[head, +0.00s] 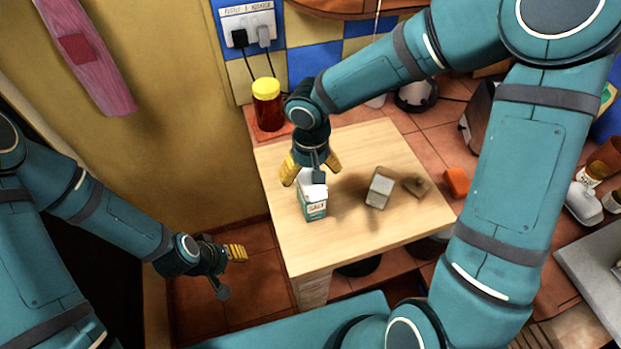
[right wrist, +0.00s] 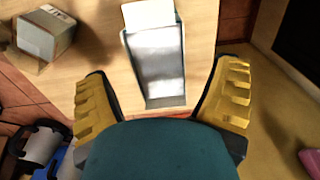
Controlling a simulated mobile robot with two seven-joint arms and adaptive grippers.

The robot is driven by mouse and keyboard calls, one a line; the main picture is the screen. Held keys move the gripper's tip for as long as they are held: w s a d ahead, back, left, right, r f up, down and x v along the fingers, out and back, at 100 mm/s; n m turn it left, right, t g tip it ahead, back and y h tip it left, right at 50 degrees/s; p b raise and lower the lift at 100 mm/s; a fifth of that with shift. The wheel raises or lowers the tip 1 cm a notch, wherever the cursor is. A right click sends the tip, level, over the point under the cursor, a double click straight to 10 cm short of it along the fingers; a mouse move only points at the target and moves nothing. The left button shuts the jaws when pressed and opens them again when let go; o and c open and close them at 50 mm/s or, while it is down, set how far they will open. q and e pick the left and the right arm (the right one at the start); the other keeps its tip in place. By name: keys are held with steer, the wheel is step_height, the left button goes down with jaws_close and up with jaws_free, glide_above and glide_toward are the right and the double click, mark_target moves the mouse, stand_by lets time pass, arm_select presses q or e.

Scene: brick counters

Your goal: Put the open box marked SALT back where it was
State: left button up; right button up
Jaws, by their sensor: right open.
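The open box marked SALT (head: 314,211) is white and teal and stands on the light wooden table near its left edge. My right gripper (head: 312,167) is open above and behind it, with its yellow fingers spread. In the right wrist view the box (right wrist: 155,72) shows its open top and a raised pale flap. It lies ahead between the two fingers (right wrist: 163,100), with a gap on either side. My left gripper (head: 236,254) hangs left of the table over the tiled floor, away from the box; its finger spacing is unclear.
A grey box (head: 380,188) and a small brown block (head: 416,185) are on the table to the right. A yellow-lidded jar (head: 267,104) stands behind the table. An orange block (head: 456,182) lies on the tiled counter. The table's front is clear.

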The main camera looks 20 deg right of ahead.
step_height(320, 180, up, 8)
steer(key=shift+f+p, duration=0.25)
steer(key=shift+p, duration=0.25)
arm_select(q)
steer(key=shift+r, duration=0.7)
steer(key=shift+s, duration=0.15)
arm_select(e)
steer(key=shift+s+f, duration=0.1)
steer(key=shift+s, duration=0.05)
